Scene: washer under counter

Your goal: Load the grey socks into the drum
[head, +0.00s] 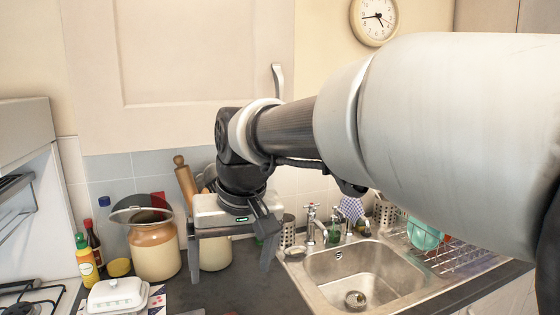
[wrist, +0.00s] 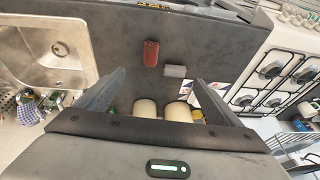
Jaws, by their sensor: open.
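My gripper (head: 230,268) hangs over the counter left of the sink, fingers pointing down and apart, with nothing between them. The wrist view shows the same open gripper (wrist: 160,78) above the dark counter. No grey socks can be made out for sure. A small grey block-like item (wrist: 175,71) lies on the counter in the wrist view; I cannot tell what it is. The washer and its drum are not recognisable in either view.
The sink (head: 350,275) is right of my gripper, with a dish rack (head: 455,255) beyond. A large crock (head: 153,248) and white butter dish (head: 117,296) stand left. A reddish-brown item (wrist: 150,53) lies on the counter. The hob (wrist: 275,80) is beside the counter.

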